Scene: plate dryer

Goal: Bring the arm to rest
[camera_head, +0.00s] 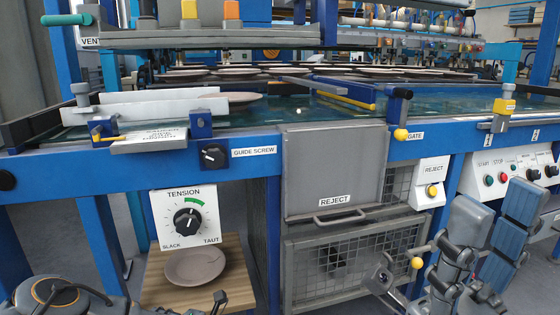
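My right gripper (382,274) is at the lower right, in front of the wire-mesh cage under the reject door. Its arm comes in from the right; nothing is clearly seen held, and I cannot tell how far apart its fingers are. My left gripper (215,300) is low at the bottom edge, just below a plate (195,266) on a wooden shelf (235,284). Only small dark parts of it show, and most of it is cut off.
The blue machine frame (260,170) spans the view, with plates (235,98) on its belt. The grey reject door (335,165) has a handle at its lower edge. The tension dial (187,220) is above the shelf.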

